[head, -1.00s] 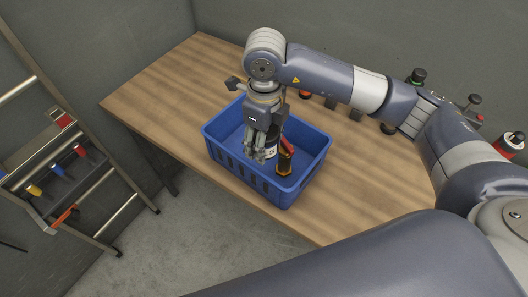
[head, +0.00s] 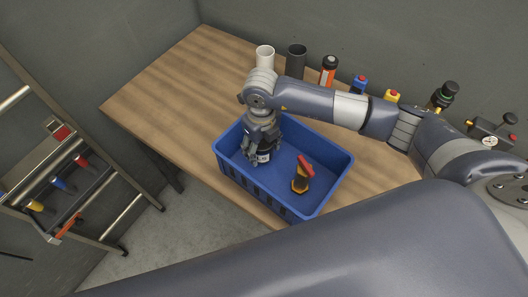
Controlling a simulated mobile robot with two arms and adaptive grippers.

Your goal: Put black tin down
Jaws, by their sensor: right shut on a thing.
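My right gripper (head: 257,158) points down into the left part of the blue crate (head: 325,203). It is shut on the black tin (head: 263,158), of which a dark side and a pale label show low between the fingers. The fingers hide most of the tin, and I cannot tell whether it touches the crate floor. My left gripper is not in view.
A yellow and black tool with a red top (head: 303,172) stands in the crate, right of the gripper. Along the table's back stand a white cup (head: 265,56), a dark grey cup (head: 297,60), an orange-black canister (head: 328,72) and several other items. A ladder (head: 60,180) stands left.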

